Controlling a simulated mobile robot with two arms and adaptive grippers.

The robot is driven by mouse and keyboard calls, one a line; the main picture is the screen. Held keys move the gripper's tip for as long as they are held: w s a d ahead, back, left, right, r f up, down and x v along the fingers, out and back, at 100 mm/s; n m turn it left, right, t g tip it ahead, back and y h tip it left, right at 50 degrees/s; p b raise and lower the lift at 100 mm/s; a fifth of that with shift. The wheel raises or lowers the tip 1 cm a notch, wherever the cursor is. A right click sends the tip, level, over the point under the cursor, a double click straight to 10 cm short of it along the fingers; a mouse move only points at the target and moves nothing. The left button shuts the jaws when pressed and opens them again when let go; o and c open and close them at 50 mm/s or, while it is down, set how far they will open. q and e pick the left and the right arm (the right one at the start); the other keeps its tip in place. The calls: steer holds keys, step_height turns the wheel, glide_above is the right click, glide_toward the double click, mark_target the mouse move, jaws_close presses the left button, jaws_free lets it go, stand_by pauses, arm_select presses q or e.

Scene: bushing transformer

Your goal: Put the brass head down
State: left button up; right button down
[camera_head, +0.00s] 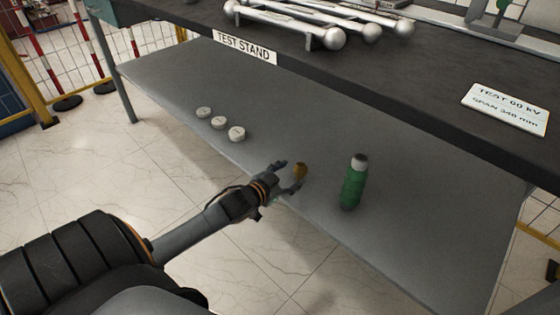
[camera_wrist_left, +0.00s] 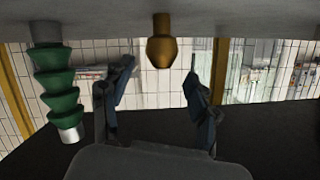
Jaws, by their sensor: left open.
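The brass head (camera_head: 300,171) stands upright on the grey lower shelf (camera_head: 400,240) near its front edge. My left gripper (camera_head: 289,175) is low over the shelf, its fingers spread, with the brass head at the finger opening. In the left wrist view, where the scene appears upside down, the brass head (camera_wrist_left: 160,47) shows between and just beyond the open fingertips (camera_wrist_left: 158,78), with a gap on each side. The fingers do not grip it. My right gripper is not in view.
A green ribbed insulator (camera_head: 353,185) with a grey top stands right of the brass head; it shows in the left wrist view (camera_wrist_left: 58,85). Several pale discs (camera_head: 219,122) lie farther left on the shelf. The dark upper bench (camera_head: 400,75) overhangs behind, holding silver rods (camera_head: 310,20).

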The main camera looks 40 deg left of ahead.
arm_select(q)
steer(key=s+d+r+t+h+p, duration=0.1)
steer(key=s+d+r+t+h, duration=0.2)
steer(key=d+r, duration=0.6)
steer(key=s+d+r+t+h, duration=0.25)
steer(key=s+d+r, duration=0.35)
steer(key=d, duration=0.4)
steer(key=s+d+r+t, duration=0.2)
steer(key=r, duration=0.6)
steer(key=s+d+r+t+h, duration=0.1)
steer(key=s+d+r+t, duration=0.1)
steer(key=r, duration=0.6)
steer(key=shift+s+d+n, duration=0.3)
steer(key=shift+s+d, duration=0.25)
steer(key=shift+d, duration=0.1)
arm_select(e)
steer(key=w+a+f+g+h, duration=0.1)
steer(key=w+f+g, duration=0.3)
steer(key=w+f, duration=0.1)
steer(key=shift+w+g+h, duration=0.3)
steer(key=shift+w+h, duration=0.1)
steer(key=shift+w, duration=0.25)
arm_select(q)
steer(key=shift+t, duration=0.25)
